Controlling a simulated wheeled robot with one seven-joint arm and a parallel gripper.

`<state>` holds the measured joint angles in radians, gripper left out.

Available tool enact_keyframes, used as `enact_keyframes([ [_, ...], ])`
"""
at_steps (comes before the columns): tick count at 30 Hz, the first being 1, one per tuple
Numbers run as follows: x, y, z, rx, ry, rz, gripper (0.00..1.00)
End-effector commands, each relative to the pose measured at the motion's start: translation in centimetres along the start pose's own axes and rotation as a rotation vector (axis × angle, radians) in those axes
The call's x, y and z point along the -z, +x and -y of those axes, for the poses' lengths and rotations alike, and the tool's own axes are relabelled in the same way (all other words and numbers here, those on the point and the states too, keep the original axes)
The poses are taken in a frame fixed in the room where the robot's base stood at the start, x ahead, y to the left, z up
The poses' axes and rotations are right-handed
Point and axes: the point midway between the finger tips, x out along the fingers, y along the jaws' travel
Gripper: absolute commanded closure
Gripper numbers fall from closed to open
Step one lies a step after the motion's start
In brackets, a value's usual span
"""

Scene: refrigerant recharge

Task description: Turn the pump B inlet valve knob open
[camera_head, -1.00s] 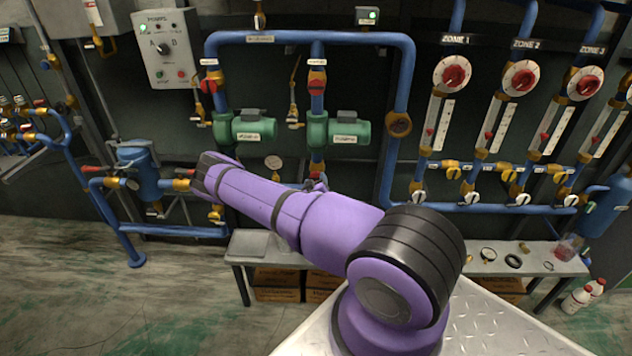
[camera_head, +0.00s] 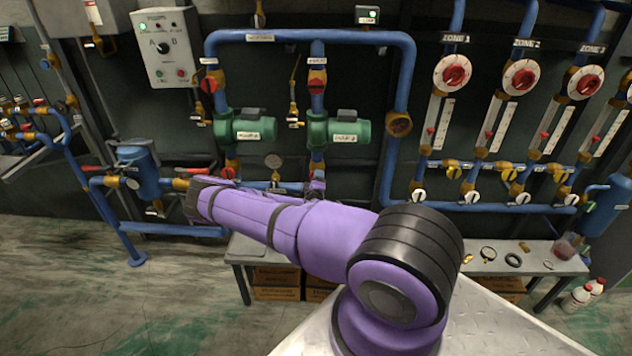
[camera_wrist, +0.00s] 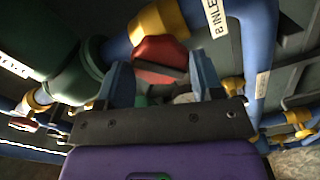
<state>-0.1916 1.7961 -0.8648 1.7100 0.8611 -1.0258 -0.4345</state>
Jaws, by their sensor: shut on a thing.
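In the wrist view, the red pump B inlet valve knob (camera_wrist: 160,52) sits on a brass valve body (camera_wrist: 158,22) in a blue pipe. A white label reading "B INLE..." (camera_wrist: 215,14), its end cut off, is on the pipe beside it. The two blue fingers of my gripper (camera_wrist: 161,75) stand on either side of the knob and are shut on it. In the head view, brass of that inlet line (camera_head: 317,166) shows below the right green pump (camera_head: 347,131). The knob and fingers are hidden there by my purple arm.
The left green pump (camera_head: 249,129) has a red knob (camera_head: 229,172) below it, close to my forearm. Blue pipes surround the gripper. A low bench (camera_head: 545,258) with small parts stands at the right. The floor at the left is clear.

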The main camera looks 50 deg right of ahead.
Motion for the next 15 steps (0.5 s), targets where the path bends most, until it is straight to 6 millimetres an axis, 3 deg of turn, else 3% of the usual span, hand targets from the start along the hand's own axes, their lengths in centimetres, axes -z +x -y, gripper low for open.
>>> enact_keyframes([
  [15,0.03,-0.08,0.12,0.002,-0.145,-0.002,0.68],
])
